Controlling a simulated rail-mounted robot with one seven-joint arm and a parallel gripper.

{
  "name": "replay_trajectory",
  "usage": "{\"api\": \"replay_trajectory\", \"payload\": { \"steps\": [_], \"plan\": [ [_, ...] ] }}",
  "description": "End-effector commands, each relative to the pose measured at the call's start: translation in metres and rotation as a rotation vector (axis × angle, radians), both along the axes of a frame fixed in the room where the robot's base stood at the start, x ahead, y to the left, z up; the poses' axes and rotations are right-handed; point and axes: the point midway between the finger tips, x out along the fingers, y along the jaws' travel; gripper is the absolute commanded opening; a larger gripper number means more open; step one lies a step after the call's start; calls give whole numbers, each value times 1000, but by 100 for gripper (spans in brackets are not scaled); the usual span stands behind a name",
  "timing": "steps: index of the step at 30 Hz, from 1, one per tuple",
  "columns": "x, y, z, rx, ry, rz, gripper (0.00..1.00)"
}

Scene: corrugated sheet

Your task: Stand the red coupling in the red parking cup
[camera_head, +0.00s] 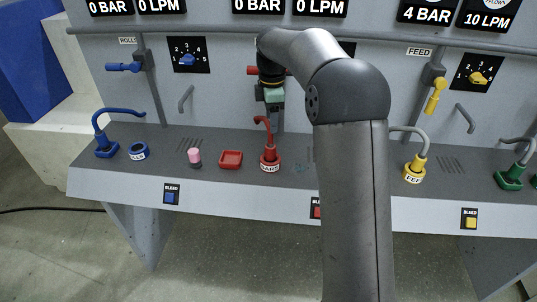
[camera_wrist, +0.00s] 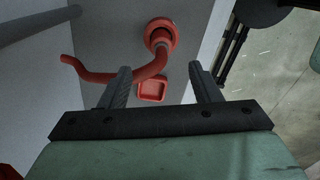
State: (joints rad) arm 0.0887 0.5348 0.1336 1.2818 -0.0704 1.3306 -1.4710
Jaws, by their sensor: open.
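The red coupling (camera_head: 269,159) stands upright in a round, labelled collar on the bench, with a red hose curving up from its top. In the wrist view the coupling (camera_wrist: 160,36) is seen from above, its hose (camera_wrist: 130,77) bending left past my left finger. The red parking cup (camera_head: 230,159) is a shallow square tray left of the coupling, and it looks empty. It also shows between the fingertips in the wrist view (camera_wrist: 152,90). My gripper (camera_head: 273,103) is above and behind the coupling, open; its fingers (camera_wrist: 161,76) hold nothing visible.
A pink-topped cylinder (camera_head: 194,156) stands left of the red cup. A blue coupling (camera_head: 106,147), a blue ring (camera_head: 138,151), a yellow coupling (camera_head: 416,166) and a green coupling (camera_head: 512,176) are along the bench. The panel behind carries red, blue and yellow valve handles.

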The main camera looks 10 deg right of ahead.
Motion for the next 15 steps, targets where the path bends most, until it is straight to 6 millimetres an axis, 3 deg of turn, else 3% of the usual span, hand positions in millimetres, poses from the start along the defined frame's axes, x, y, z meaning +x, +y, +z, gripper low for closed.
{"api": "replay_trajectory", "payload": {
  "steps": [7, 15],
  "plan": [
    [-1, 1, -52, 0, 3, 0, 57],
    [-1, 1, -73, 0, 0, -1, 57]
  ]
}}
